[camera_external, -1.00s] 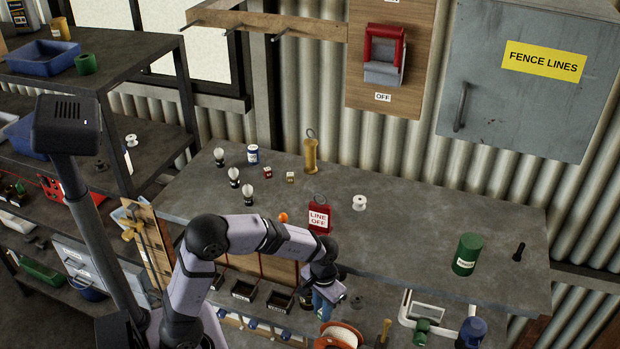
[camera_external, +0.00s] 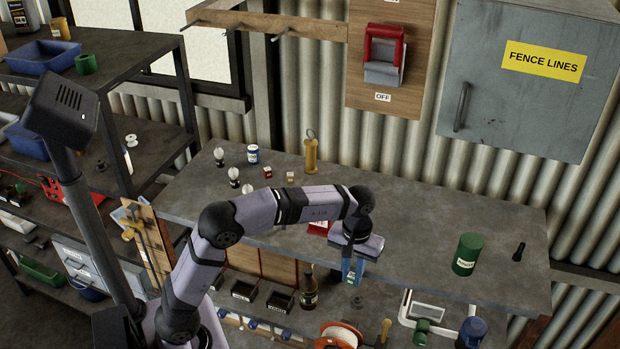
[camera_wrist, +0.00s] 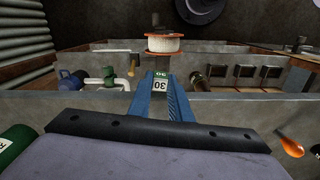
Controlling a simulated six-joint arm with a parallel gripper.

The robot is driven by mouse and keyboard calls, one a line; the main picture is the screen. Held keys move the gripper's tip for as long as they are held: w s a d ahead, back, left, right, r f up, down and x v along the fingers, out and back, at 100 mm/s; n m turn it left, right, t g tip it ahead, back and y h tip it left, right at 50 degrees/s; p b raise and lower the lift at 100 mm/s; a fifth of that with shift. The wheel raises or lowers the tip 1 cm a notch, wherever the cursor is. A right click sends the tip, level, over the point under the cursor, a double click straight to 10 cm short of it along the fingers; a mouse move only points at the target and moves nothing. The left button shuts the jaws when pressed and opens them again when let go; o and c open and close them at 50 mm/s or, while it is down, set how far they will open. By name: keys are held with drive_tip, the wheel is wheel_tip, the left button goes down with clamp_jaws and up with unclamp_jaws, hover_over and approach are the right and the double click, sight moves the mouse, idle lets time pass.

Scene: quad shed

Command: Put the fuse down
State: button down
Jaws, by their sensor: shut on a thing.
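My gripper (camera_external: 352,276) has blue fingers and points down at the front edge of the workbench (camera_external: 420,220), right of centre in the external view. In the wrist view its fingers (camera_wrist: 162,100) are shut on the fuse (camera_wrist: 161,83), a small piece with a white label reading 30. Most of the fuse is hidden between the fingers.
A red LINE OFF tag (camera_external: 318,227) lies partly behind my arm. A green canister (camera_external: 467,254) and a black torch-like item (camera_external: 519,251) stand to the right. Below the bench edge are a brown bottle (camera_external: 308,288), an orange-white spool (camera_external: 340,337) and open bins (camera_external: 279,299). The bench's right middle is clear.

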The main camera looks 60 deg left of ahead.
wheel_tip(320, 180, up, 13)
drive_tip(key=w+n+p, duration=0.1)
drive_tip(key=n+p, duration=0.2)
drive_tip(key=w+a+m+b, duration=0.1)
drive_tip(key=w+a, duration=0.1)
drive_tip(key=a, duration=0.9)
drive_tip(key=shift+w+b, duration=0.15)
drive_tip(key=shift+b, duration=0.15)
drive_tip(key=shift+r, duration=0.15)
wheel_tip(320, 180, down, 5)
drive_tip(key=shift+f+b, duration=0.15)
drive_tip(key=shift+b, duration=0.9)
drive_tip(key=shift+f+p, duration=0.5)
drive_tip(key=shift+f, duration=1.7)
